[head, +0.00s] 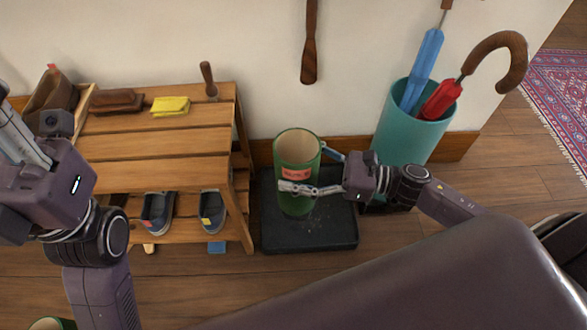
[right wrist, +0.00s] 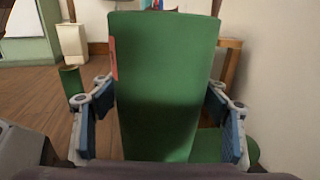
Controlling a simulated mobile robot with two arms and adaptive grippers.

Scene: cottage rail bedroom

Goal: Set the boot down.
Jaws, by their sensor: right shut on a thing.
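The green boot (head: 297,180) with a reddish label stands upright over the black boot tray (head: 285,243). I cannot tell whether its sole touches the tray. My right gripper (head: 312,172) is shut on the boot's shaft, one finger on each side. In the right wrist view the green shaft (right wrist: 165,85) fills the space between the fingers, with the boot's foot partly showing low at the right. My left gripper (head: 30,150) is at the far left by the bench; its fingertips are not clear.
A slatted wooden bench (head: 160,119) left of the tray holds a brush, a yellow cloth (head: 170,106) and shoes (head: 157,212) below. A teal umbrella stand (head: 408,138) is right behind the gripper. Another green boot (head: 52,324) shows at the bottom left edge.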

